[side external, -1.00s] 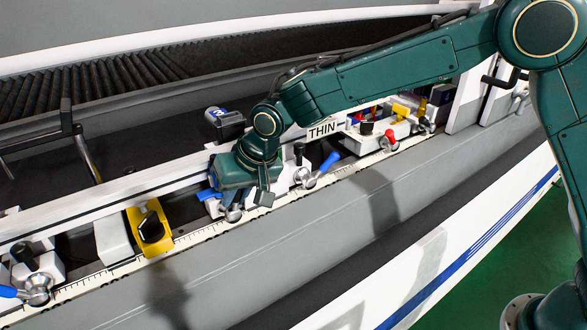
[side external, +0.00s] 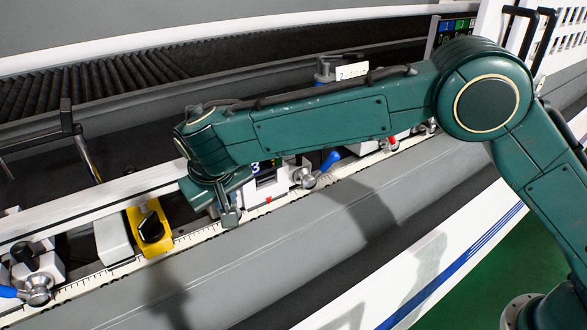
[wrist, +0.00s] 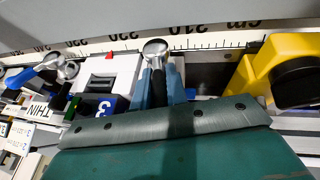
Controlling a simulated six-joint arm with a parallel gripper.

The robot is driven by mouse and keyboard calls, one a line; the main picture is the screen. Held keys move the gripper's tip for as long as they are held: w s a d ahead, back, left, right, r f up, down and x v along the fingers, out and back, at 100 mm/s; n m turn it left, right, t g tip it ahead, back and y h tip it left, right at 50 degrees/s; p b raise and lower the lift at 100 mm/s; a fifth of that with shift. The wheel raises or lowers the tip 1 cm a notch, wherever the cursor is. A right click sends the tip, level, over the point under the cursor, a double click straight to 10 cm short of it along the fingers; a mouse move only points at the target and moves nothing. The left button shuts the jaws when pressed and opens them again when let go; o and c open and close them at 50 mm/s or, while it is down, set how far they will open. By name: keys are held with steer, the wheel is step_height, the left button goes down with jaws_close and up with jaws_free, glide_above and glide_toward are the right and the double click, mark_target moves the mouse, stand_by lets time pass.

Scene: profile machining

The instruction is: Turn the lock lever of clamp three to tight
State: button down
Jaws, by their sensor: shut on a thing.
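Clamp three is a white block (wrist: 112,68) with a blue "3" tag (wrist: 106,106) in the wrist view. It also shows in the side view as a white block (side external: 277,186), partly hidden by my arm. Its lock lever has a round metal hub (wrist: 155,47) beside the block, near the scale. The lever's handle runs from the hub toward my gripper and is mostly hidden. My gripper (wrist: 158,88) is shut on this handle, with blue-grey fingers on both sides. In the side view my gripper (side external: 229,212) is low at the block's left, by the scale edge.
A yellow block with a black knob (side external: 151,228) stands close to the left of my gripper. Another lever with a blue handle (side external: 328,161) stands to the right. A white ruler strip (side external: 190,240) runs along the front edge. The grey surface in front is clear.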

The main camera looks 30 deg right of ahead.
steer(key=shift+a+f+n+h, duration=0.15)
steer(key=shift+a+n+h, duration=0.25)
steer(key=shift+h, duration=0.7)
steer(key=shift+a, duration=0.1)
steer(key=c, duration=1.7)
jaws_free()
